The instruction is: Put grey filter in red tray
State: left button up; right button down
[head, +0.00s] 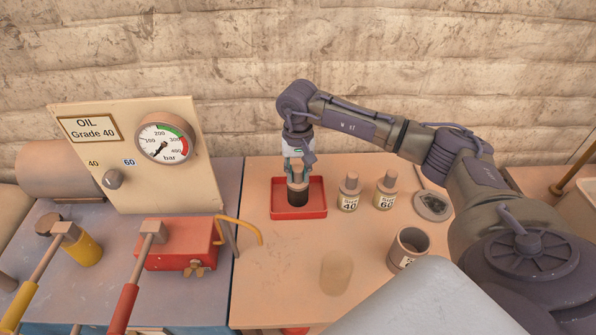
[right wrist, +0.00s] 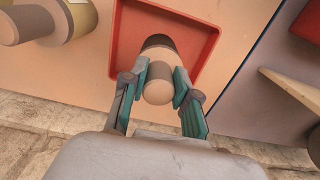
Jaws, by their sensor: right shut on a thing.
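The grey filter (head: 298,198) is a dark grey cylinder with a beige top and knob. My right gripper (head: 297,172) comes from above and is shut on the filter's knob. The right wrist view shows the beige knob (right wrist: 158,88) between the two fingertips (right wrist: 159,86), with the red tray (right wrist: 205,35) behind it. My left gripper is out of view.
Two filters marked 40 (head: 349,196) and 60 (head: 386,192) stand right of the tray. A round dish (head: 433,206) and an open cup (head: 408,246) are farther right. A pale cylinder (head: 336,273) stands in front. A red box (head: 178,246) with levers is left.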

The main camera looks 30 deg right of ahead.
jog(key=c, duration=0.9)
grip_release()
jog(key=shift+f, duration=0.1)
jog(key=shift+r, duration=0.3)
jog(key=shift+w+r, duration=0.1)
jog(key=shift+r, duration=0.15)
notch_tip(320, 180, up, 11)
jog(key=b, duration=0.3)
jog(key=shift+r, duration=0.15)
